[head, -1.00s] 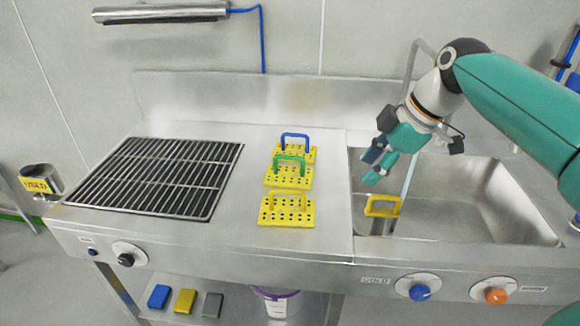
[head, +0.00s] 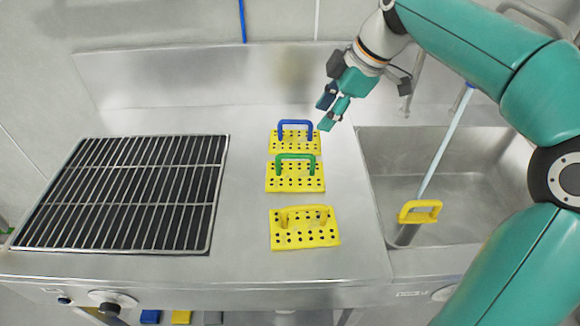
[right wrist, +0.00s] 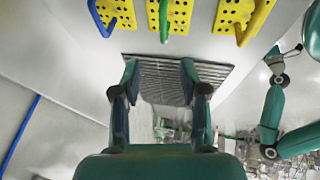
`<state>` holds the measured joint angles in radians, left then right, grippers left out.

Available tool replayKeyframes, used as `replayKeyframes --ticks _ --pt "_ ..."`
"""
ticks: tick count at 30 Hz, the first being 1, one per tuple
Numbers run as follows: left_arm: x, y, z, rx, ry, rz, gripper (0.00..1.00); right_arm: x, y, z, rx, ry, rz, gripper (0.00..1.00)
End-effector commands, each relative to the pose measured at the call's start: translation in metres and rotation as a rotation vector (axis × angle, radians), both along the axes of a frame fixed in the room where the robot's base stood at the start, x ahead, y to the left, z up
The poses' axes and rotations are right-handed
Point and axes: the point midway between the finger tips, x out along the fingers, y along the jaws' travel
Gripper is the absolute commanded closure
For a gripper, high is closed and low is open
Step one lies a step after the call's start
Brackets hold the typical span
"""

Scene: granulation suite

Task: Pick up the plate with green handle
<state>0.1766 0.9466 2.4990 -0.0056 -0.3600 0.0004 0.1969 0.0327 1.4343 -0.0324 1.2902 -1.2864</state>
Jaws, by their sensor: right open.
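The plate with the green handle (head: 295,179) is a yellow perforated plate lying flat on the steel counter, the middle one of three in a column. Its green handle stands up across it; it also shows at the top of the right wrist view (right wrist: 179,16). My right gripper (head: 328,115) is open and empty. It is in the air behind and right of the green-handled plate, close to the blue handle in the picture. In the right wrist view its two fingers (right wrist: 159,75) are apart with nothing between them. My left gripper is not in the head view.
A blue-handled plate (head: 280,145) lies behind, a yellow-handled plate (head: 305,237) in front. A dark grill (head: 125,195) is left.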

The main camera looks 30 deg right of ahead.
Motion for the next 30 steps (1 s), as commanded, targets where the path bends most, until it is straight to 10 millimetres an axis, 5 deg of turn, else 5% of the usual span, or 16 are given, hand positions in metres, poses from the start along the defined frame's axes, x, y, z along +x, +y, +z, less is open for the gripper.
replayKeyframes --ticks 12,30 --pt "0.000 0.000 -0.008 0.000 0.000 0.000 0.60 0.030 0.019 -0.078 0.001 0.004 0.001 0.57" --pt "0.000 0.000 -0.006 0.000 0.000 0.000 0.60 0.047 0.032 -0.135 0.000 0.003 0.006 0.57"
